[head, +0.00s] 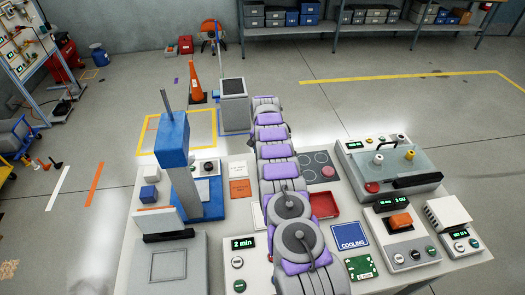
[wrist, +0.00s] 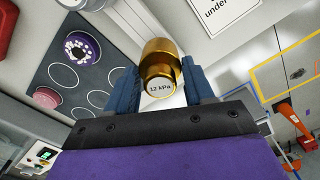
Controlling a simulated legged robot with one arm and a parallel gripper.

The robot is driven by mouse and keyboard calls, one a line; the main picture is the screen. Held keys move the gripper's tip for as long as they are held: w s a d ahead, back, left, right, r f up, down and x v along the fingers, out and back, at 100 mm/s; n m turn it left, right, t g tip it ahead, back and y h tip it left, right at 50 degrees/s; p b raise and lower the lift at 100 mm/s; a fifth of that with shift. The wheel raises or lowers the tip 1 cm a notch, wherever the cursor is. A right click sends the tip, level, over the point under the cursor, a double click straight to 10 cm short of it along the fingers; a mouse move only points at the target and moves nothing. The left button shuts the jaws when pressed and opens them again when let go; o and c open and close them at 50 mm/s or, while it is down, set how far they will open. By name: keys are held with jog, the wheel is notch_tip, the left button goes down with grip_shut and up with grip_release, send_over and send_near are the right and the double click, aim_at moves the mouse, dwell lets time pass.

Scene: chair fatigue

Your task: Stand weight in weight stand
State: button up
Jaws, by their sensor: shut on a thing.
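My gripper (wrist: 155,80) has its two blue fingers shut on a brass weight (wrist: 160,86) marked "12 kPa" in the wrist view. The weight looks stepped, with a wider part beyond its marked face. A dark panel with ringed round places, apparently the weight stand (wrist: 88,83), lies to the left of the gripper. A pink weight (wrist: 46,97) and a purple disc (wrist: 82,49) sit on it. The panel (head: 315,158) and the pink weight (head: 328,171) also show in the head view, right of my arm. My gripper and the brass weight are hidden there.
A red tray (head: 323,205) and a blue "COOLING" card (head: 349,236) lie right of my arm. A grey-blue press (head: 175,150) stands to its left. A glass-topped machine (head: 390,163) stands right of the panel. A white printed card (wrist: 222,12) lies beyond the weight.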

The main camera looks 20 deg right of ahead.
jog(key=shift+r, duration=0.15)
dwell(2.0)
jog(key=shift+a+f+b, duration=0.1)
jog(key=shift+f+b, duration=0.55)
jog(key=shift+f, duration=0.8)
dwell(0.4)
jog(key=o, duration=1.1)
jog(key=shift+a, duration=0.1)
jog(key=shift+c, duration=0.2)
jog(key=r, duration=0.3)
jog(key=r+p, duration=0.1)
jog(key=r, duration=0.2)
jog(key=s+d+r, duration=0.1)
jog(key=r, duration=0.2)
jog(key=shift+r, duration=0.35)
jog(key=shift+a, duration=0.15)
